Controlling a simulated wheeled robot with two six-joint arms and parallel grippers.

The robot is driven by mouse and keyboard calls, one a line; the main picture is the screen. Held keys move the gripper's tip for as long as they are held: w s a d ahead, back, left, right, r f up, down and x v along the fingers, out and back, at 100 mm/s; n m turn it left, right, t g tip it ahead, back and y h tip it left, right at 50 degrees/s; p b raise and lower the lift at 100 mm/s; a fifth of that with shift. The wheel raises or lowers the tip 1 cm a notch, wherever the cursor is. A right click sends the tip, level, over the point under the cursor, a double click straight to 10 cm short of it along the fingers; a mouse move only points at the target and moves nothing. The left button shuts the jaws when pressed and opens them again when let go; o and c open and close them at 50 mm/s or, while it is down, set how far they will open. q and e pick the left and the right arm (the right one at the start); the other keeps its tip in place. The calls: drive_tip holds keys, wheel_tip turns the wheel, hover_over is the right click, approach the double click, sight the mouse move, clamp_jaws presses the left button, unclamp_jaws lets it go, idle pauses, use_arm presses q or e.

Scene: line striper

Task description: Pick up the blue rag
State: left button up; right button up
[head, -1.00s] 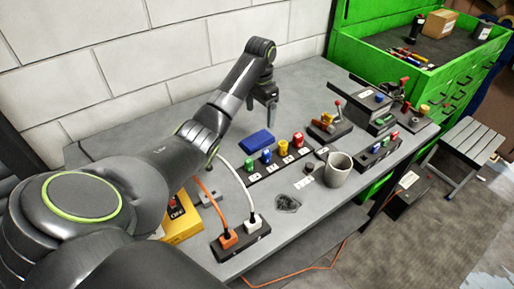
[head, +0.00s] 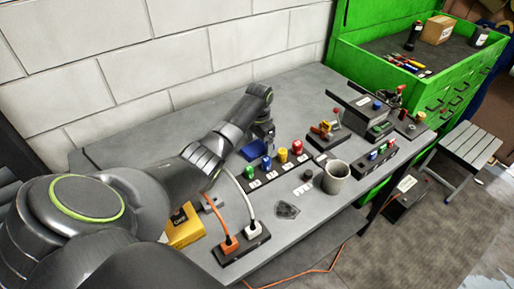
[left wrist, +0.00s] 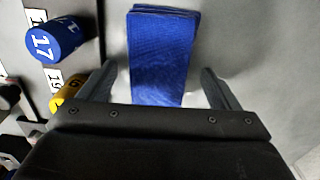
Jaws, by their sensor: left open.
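The blue rag (left wrist: 160,50) is a folded stack lying flat on the grey bench (head: 130,140). In the left wrist view it lies between the two fingers of my left gripper (left wrist: 160,92), which is open. Its near end is hidden behind the gripper body. In the head view the rag (head: 252,151) is partly covered by my left arm and gripper (head: 263,138). My right gripper is not in view.
A row of numbered coloured knobs (head: 281,156) stands right beside the rag, with a blue knob (left wrist: 55,40) close to the gripper. A grey cup (head: 337,178), a plug strip (head: 242,243) and a yellow box (head: 184,228) are nearby. The bench behind is clear.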

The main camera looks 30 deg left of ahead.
sight(259, 145)
use_arm(q)
drive_tip(key=c, duration=1.1)
drive_tip(key=shift+r, duration=0.2)
wheel_tip(259, 145, up, 10)
drive_tip(key=shift+f+b, duration=0.1)
drive_tip(key=shift+b, duration=0.9)
